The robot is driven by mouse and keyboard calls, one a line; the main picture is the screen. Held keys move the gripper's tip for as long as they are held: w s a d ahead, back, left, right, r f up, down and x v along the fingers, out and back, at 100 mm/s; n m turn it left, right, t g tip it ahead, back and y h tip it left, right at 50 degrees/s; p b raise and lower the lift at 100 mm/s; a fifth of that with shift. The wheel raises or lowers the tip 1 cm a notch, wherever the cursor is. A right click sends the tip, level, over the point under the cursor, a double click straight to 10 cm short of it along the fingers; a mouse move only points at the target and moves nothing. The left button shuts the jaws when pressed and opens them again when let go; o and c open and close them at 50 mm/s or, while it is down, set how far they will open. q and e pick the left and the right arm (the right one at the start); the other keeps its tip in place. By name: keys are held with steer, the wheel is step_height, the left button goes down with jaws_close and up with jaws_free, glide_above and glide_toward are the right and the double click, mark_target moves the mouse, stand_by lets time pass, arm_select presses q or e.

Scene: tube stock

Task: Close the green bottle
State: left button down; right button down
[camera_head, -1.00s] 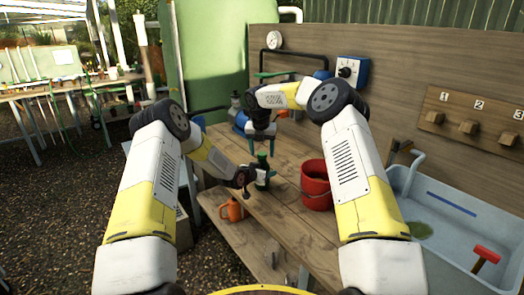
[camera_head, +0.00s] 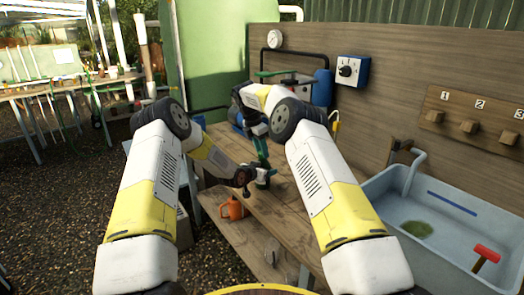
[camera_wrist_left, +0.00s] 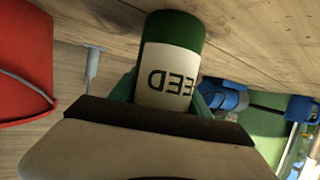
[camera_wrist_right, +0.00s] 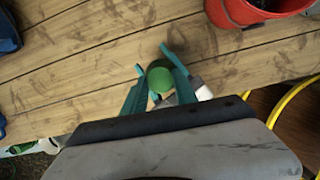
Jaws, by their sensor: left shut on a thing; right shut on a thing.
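The green bottle (camera_head: 263,182) with a white label stands on the wooden bench (camera_head: 262,222). In the left wrist view the bottle (camera_wrist_left: 172,68) fills the middle, its label lettering upside down. My left gripper (camera_head: 257,176) is shut around the bottle from the side. My right gripper (camera_head: 262,158) points down from above, directly over the bottle, and its fingers reach its top. In the right wrist view a round green cap (camera_wrist_right: 160,79) sits between the teal fingers, which are shut on it. Whether the cap touches the bottle's mouth is hidden.
A red bucket (camera_wrist_right: 250,8) stands on the bench near the bottle; my right arm hides it in the head view. An orange can (camera_head: 233,208) is on the lower left. A blue-grey sink (camera_head: 440,205) is at the right.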

steer(key=c, duration=1)
jaws_free()
steer(key=shift+o, duration=0.2)
steer(key=shift+r, duration=2.25)
steer(key=shift+o, duration=0.5)
steer(key=a+v, duration=0.1)
steer(key=v, duration=0.6)
steer(key=shift+s+r+n, duration=0.2)
steer(key=shift+s+n, duration=0.1)
steer(key=shift+s, duration=0.15)
